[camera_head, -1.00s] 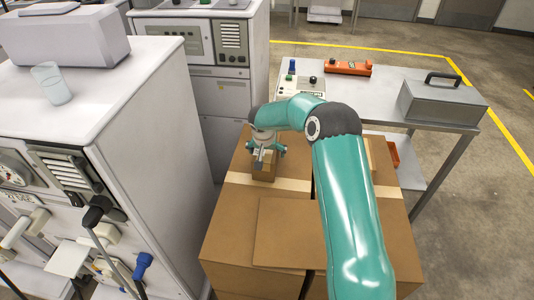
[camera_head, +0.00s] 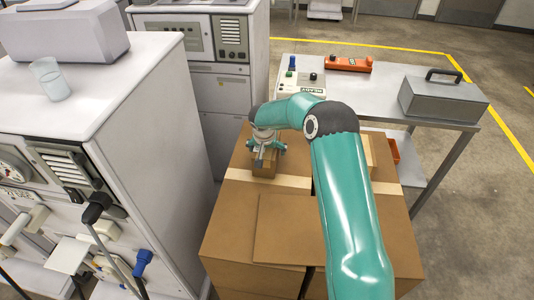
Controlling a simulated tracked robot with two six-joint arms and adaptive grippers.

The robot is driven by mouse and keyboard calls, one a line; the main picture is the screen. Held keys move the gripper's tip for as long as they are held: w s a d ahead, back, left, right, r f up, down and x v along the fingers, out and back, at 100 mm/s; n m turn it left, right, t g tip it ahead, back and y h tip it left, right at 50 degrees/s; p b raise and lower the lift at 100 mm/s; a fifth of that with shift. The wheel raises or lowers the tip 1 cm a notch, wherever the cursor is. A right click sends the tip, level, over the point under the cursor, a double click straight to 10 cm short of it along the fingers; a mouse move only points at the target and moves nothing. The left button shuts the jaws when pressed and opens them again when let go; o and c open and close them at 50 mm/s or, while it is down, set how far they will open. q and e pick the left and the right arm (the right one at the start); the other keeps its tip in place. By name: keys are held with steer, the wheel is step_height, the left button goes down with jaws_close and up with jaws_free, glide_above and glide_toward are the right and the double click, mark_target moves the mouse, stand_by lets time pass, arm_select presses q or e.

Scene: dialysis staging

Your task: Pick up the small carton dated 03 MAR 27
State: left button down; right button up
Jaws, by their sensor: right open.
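A small brown carton (camera_head: 264,168) stands on top of a large cardboard box (camera_head: 228,222), near its far edge. My right gripper (camera_head: 264,156) points down directly over this carton, with its open fingers at the carton's top. I cannot tell whether the fingers touch it. No date can be read on the carton at this size. Part of another brown carton (camera_head: 369,152) shows to the right, mostly hidden behind my right arm. My left gripper is not in view.
A white machine cabinet (camera_head: 160,120) with a cup (camera_head: 50,80) on top stands close on the left. Behind the boxes, a metal table (camera_head: 385,85) holds a grey case (camera_head: 443,97), an orange device (camera_head: 348,64) and a control box (camera_head: 300,85). Open floor lies to the right.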

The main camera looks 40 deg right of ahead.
steer(key=shift+a, duration=0.1)
steer(key=c, duration=1.2)
steer(key=shift+s+f, duration=0.1)
steer(key=shift+c, duration=0.2)
